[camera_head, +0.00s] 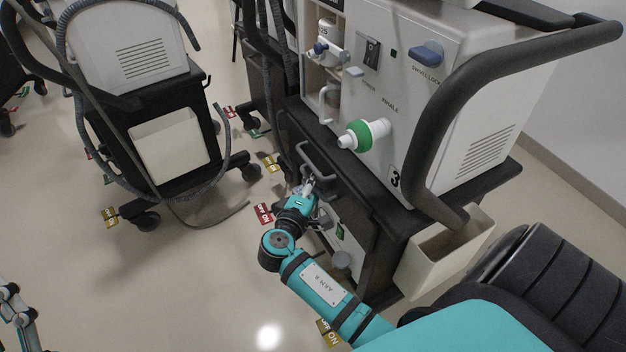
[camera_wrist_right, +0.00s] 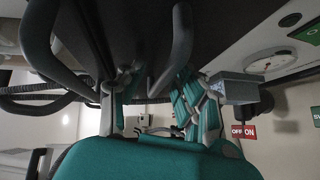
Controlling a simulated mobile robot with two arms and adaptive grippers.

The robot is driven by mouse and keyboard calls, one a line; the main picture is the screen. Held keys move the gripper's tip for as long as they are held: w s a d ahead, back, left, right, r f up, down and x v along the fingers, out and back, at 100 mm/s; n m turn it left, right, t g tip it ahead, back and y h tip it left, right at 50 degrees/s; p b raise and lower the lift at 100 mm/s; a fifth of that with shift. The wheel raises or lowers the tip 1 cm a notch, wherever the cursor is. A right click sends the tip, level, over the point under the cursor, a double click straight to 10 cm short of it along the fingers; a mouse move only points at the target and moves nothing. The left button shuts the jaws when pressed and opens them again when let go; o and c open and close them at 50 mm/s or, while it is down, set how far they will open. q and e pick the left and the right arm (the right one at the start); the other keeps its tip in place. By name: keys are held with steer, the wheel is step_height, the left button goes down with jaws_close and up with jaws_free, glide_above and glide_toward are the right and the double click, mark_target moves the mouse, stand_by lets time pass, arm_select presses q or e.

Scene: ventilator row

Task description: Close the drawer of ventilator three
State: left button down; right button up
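Ventilator three (camera_head: 440,110) stands on a black cart at the right of the head view, with a "3" on its side. The dark drawer front (camera_head: 350,186) lies below the cart's top and carries a grey handle (camera_head: 317,158). How far the drawer stands out is hard to tell. My right gripper (camera_head: 308,186) is at the drawer front, just below the handle. In the right wrist view, its fingers (camera_wrist_right: 158,108) are spread apart, close to the grey handle bars (camera_wrist_right: 180,50); contact is unclear. Part of my left gripper (camera_head: 14,306) shows at the lower left edge, away from the cart.
A second ventilator cart (camera_head: 165,140) with a cream bin stands at the left, with hoses hanging to the floor. A cream bin (camera_head: 440,255) hangs on ventilator three's cart. A thick dark push handle (camera_head: 440,110) curves around ventilator three.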

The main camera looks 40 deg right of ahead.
steer(key=v, duration=1.2)
